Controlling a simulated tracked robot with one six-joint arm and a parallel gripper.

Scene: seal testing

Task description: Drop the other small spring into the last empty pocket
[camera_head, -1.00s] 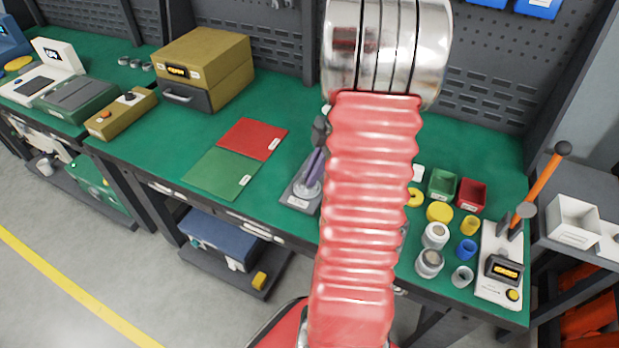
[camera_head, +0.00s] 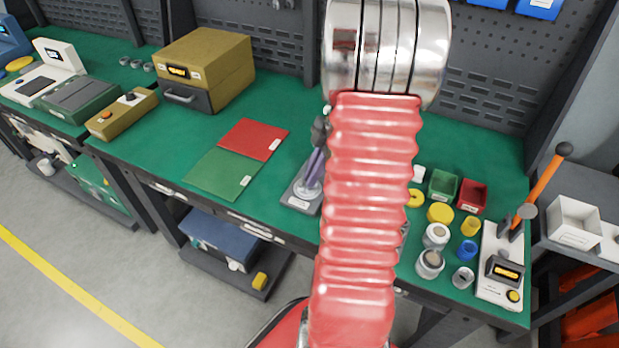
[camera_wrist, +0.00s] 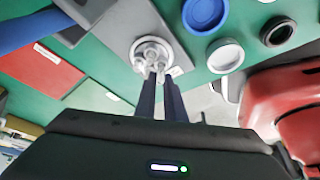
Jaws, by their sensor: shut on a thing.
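A grey fixture plate (camera_head: 296,197) lies on the green bench, partly behind my arm. A round silver holder stands on it; in the wrist view the holder (camera_wrist: 152,46) has small round pockets, too small to tell which are filled. My gripper (camera_wrist: 157,74) points down at the holder's near edge, with its two dark fingers close together. It is shut on a small silvery piece, apparently the small spring, right at the holder; I cannot tell whether it is inside a pocket. In the head view my gripper (camera_head: 311,180) shows just left of my red arm sleeve.
A red mat (camera_head: 254,139) and a green mat (camera_head: 222,172) lie left of the fixture. Several cups and rings, a green bin (camera_head: 442,184), a red bin (camera_head: 472,195) and a lever press (camera_head: 503,262) stand to the right.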

